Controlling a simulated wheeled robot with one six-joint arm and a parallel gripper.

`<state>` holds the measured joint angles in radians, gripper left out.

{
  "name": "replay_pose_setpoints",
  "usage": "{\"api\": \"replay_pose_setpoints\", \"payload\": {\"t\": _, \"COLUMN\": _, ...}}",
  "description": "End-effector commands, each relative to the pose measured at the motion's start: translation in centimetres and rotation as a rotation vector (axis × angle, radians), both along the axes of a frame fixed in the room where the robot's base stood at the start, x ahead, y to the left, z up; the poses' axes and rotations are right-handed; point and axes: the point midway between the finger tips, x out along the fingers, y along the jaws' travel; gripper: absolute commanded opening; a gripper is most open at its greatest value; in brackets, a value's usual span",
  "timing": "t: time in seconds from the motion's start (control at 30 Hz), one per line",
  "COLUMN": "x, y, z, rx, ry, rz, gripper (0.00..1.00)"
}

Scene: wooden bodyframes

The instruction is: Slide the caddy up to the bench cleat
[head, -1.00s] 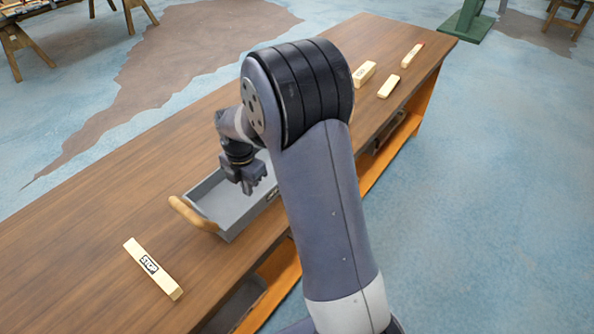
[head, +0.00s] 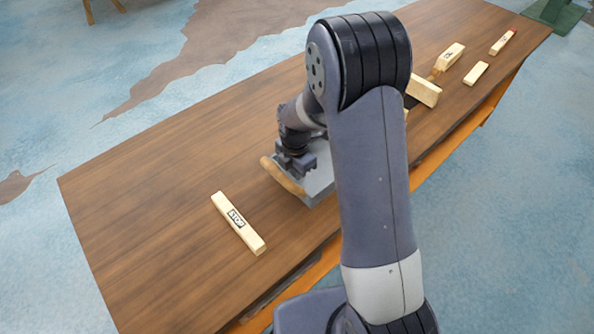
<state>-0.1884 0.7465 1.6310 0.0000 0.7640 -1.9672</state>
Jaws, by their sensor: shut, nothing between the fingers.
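The caddy (head: 320,186) is a grey open tray with a tan wooden handle (head: 283,177) across its left end. It lies on the wooden bench, and my arm hides its right part. A pale wooden bar marked STOP (head: 248,236), probably the bench cleat, lies to the left and nearer the front. A strip of bare bench separates it from the caddy's handle. My gripper (head: 298,166) is shut and empty, pointing down at the caddy's left end, just behind the handle. I cannot tell whether it touches the caddy.
The bench top (head: 160,190) is clear at the left. To the right of my arm lie several pale wooden blocks, one large one (head: 425,92) close to the arm, others (head: 476,73) farther off. A green stand (head: 556,14) is beyond the bench's far end.

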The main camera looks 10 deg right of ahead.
Motion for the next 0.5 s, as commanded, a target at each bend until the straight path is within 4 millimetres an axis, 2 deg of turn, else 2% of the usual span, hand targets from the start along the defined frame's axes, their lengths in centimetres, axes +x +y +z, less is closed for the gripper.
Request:
{"api": "replay_pose_setpoints", "payload": {"t": 0.17, "x": -1.2, "y": 2.0, "z": -0.2, "rx": 0.0, "ry": 0.0, "rz": 0.007, "gripper": 0.0}}
{"api": "replay_pose_setpoints", "payload": {"t": 0.5, "x": -5.9, "y": 8.9, "z": -0.2, "rx": 0.0, "ry": 0.0, "rz": 0.009, "gripper": 0.0}}
